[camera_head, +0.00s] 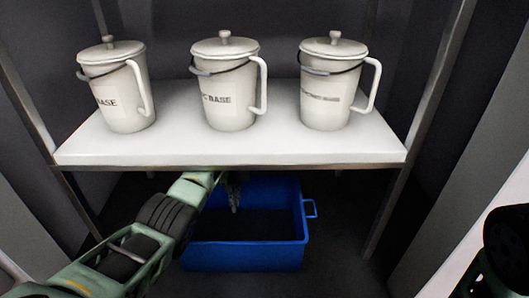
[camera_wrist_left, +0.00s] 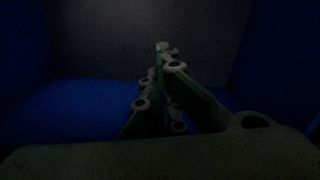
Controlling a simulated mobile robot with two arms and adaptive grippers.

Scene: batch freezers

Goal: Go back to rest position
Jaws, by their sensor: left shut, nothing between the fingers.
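My left arm comes in from the left and reaches under the white shelf. My left gripper (camera_head: 233,192) is at the blue bin (camera_head: 245,257), in front of its back part and just below the shelf edge; the shelf partly hides the wrist. In the left wrist view the gripper's fingers (camera_wrist_left: 162,60) are together with nothing seen between them. Dark blue bin walls (camera_wrist_left: 275,60) stand on both sides of them there, and the picture is very dark. My right gripper does not show.
The white shelf (camera_head: 230,152) sits right above my left wrist, on metal posts. Three white lidded pitchers stand on it: left (camera_head: 122,92), middle (camera_head: 228,92) and right (camera_head: 328,92). Dark floor (camera_head: 335,235) lies right of the bin. Pale panels flank both sides.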

